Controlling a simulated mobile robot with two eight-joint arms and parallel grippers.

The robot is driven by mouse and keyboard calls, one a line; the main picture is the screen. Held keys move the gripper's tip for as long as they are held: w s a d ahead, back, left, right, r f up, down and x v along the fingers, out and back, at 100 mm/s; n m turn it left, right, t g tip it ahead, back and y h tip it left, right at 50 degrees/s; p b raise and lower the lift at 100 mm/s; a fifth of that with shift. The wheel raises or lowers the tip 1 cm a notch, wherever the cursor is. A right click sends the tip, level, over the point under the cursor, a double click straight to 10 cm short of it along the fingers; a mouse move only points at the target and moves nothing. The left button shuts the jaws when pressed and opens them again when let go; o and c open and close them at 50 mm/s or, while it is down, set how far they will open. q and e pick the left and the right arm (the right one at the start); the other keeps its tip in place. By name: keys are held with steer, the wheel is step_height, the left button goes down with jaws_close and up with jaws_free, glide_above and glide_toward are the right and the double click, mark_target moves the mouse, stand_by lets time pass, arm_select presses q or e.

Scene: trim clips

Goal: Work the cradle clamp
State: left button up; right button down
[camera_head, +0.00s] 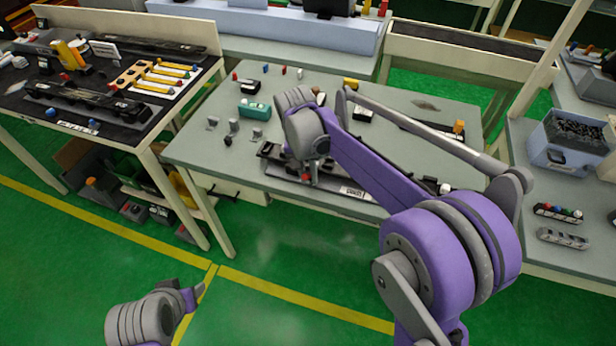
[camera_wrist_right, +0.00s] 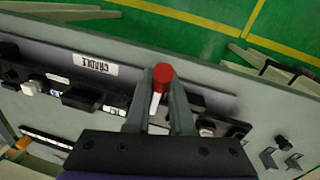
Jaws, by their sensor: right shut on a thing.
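The dark cradle fixture (camera_head: 275,157) lies along the front edge of the middle table. Its "CRADLE" label (camera_head: 352,191) shows, and the label also shows in the right wrist view (camera_wrist_right: 95,65). A clamp handle with a red tip (camera_wrist_right: 162,75) stands up from the fixture, and its red tip shows in the head view (camera_head: 306,177). My right gripper (camera_wrist_right: 163,100) is shut on this handle, one finger on each side, with the red tip sticking out beyond them. The handle's base is hidden. My left gripper (camera_head: 192,297) is low over the floor, away from the table; its jaws are unclear.
A teal block (camera_head: 255,111) and small grey brackets (camera_head: 213,122) stand left on the table. A yellow piece (camera_head: 351,83) and other small parts lie behind. A blue bin (camera_head: 567,140) is on the right bench. Green floor in front is clear.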

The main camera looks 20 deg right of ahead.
steer(key=shift+w, duration=0.1)
stand_by(0.3)
steer(key=c, duration=0.8)
jaws_free()
steer(key=shift+r, duration=0.1)
steer(key=r, duration=0.7)
steer(key=w+a+r, duration=0.1)
steer(key=r, duration=0.2)
steer(key=shift+r+p, duration=0.3)
steer(key=shift+d, duration=0.1)
